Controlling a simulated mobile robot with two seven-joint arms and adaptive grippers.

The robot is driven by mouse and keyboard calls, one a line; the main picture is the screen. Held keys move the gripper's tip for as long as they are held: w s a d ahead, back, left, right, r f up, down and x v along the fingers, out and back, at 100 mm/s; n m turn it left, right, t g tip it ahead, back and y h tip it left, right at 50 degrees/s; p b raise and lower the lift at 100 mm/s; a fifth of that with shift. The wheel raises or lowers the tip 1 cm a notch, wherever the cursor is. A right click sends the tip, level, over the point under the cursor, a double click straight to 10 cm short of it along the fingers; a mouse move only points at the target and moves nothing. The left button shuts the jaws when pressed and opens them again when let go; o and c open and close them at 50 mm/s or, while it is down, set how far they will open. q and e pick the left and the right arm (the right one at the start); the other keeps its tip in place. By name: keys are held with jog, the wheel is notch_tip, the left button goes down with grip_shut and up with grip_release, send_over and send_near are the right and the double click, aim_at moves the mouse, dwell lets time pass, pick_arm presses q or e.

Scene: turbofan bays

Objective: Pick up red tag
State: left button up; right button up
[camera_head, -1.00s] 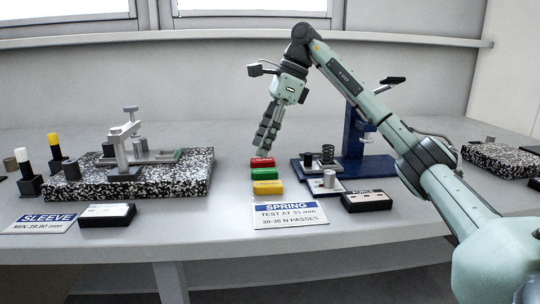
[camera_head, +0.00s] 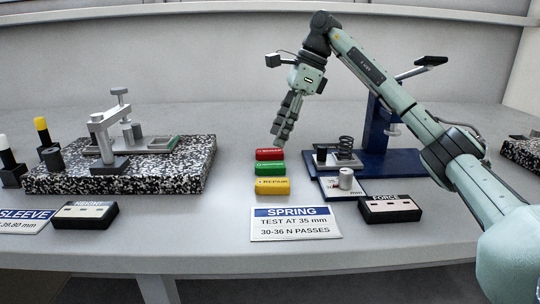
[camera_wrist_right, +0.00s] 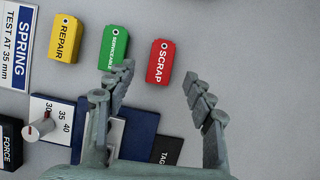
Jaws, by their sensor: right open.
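The red tag (camera_head: 269,154), marked SCRAP in the right wrist view (camera_wrist_right: 160,62), lies on the table at the back of a row of three tags. The green tag (camera_head: 270,168) and the yellow tag (camera_head: 272,186) lie in front of it. My right gripper (camera_head: 282,138) is above and just behind the red tag, pointing down. In the right wrist view its fingers (camera_wrist_right: 163,92) are spread and empty, with the red tag between and beyond the tips. The left fingertip overlaps the green tag's edge in that view. My left gripper is not in view.
A blue press stand (camera_head: 376,120) with a spring (camera_head: 345,146) stands right of the tags. A FORCE box (camera_head: 389,208) and a SPRING sign (camera_head: 295,223) lie in front. A speckled stone block (camera_head: 190,170) with a gauge stands left. Table between block and tags is clear.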

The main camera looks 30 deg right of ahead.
aim_at(271, 151)
jog(key=shift+x, duration=2)
jog(key=c, duration=1.1)
